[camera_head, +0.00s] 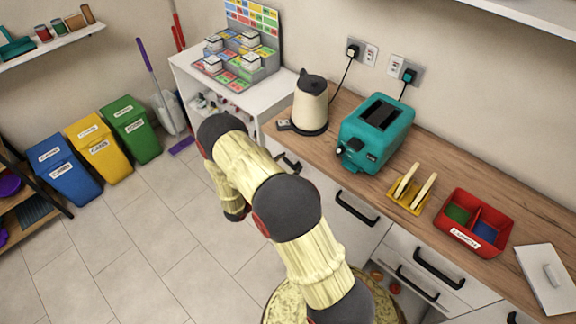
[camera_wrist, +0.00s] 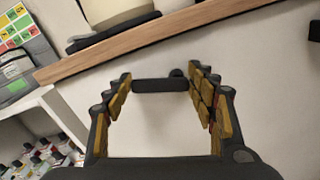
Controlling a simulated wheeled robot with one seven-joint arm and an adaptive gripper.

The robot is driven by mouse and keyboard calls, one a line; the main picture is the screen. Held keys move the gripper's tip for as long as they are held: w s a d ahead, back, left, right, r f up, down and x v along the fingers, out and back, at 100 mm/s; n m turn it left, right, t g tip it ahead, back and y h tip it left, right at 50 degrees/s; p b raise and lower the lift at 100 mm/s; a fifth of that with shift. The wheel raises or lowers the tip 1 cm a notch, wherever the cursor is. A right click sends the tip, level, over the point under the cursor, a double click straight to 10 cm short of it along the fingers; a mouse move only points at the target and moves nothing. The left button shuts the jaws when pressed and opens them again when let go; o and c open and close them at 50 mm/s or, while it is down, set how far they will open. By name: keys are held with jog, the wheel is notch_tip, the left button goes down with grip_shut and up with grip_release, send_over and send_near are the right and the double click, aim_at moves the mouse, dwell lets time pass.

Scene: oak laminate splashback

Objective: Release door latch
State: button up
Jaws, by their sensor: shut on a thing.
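A dark bar handle (camera_wrist: 158,86) is on the pale cabinet front (camera_wrist: 160,130) in the wrist view. My gripper (camera_wrist: 161,79) has one finger at each end of this bar and is shut on it. A small dark round part shows at the bar's right end. In the head view, a dark handle (camera_head: 288,163) shows at the left end of the cabinet front, beside my arm, which partly covers it. My fingertips are hidden in that view. The cabinet front looks closed in the wrist view. No separate latch part can be made out.
The wooden counter (camera_head: 330,145) above holds a kettle (camera_head: 311,103), a teal toaster (camera_head: 376,133), a toast rack (camera_head: 411,190) and a red box (camera_head: 474,223). A white shelf unit (camera_head: 190,72) stands left of the counter. The tiled floor (camera_head: 130,235) at left is clear.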

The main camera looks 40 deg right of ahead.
jog(key=shift+c, duration=0.7)
jog(key=shift+w+f+n+p, duration=0.1)
jog(key=shift+f+n+p, duration=0.15)
jog(key=shift+n, duration=0.7)
jog(key=shift+w+f+n+p, duration=0.1)
jog(key=shift+n+p, duration=0.15)
jog(key=shift+n, duration=0.7)
jog(key=o, duration=1.2)
jog(key=shift+c, duration=0.2)
